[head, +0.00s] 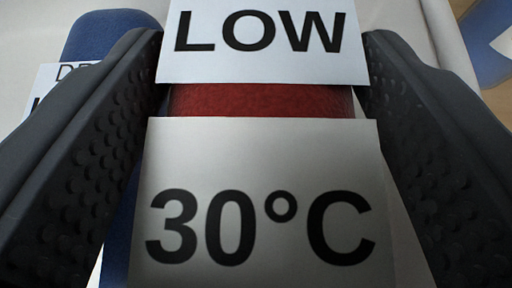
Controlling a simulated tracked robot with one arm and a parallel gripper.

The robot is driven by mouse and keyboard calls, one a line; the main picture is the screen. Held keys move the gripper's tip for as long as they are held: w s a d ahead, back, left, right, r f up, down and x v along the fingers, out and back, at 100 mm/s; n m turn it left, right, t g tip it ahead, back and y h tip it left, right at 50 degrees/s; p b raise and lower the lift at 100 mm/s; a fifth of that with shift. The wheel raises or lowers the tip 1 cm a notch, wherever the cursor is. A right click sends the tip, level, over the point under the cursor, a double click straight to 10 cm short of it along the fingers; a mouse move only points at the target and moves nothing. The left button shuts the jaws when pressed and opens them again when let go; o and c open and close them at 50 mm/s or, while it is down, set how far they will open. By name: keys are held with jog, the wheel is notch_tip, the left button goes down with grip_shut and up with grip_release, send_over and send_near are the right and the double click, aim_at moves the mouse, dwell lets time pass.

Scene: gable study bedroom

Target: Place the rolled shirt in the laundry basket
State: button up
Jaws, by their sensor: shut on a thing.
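My gripper (263,60) fills the view, with one dark, dimpled finger on each side. It is shut on a red rolled thing (262,101), probably the rolled shirt. Only a red band of it shows between two white labels. The upper label (265,40) reads "LOW" and the lower label (262,200) reads "30°C". The labels hide most of the roll and its ends. I cannot make out the laundry basket for certain in this close view.
A blue thing (108,22) lies behind the left finger, with a partly hidden lettered white label (58,77) beside it. Another blue thing (484,38) is at the top right. A pale surface (405,18) lies behind the roll, and a tan surface (499,97) shows at the right edge.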

aim_at(259, 152)
jog(key=shift+f, duration=2.2)
jog(key=shift+f, duration=0.1)
jog(key=o, duration=1.1)
jog(key=shift+c, duration=0.2)
jog(key=shift+s, duration=0.15)
jog(key=shift+b+v, duration=0.4)
jog(key=shift+v, duration=5.6)
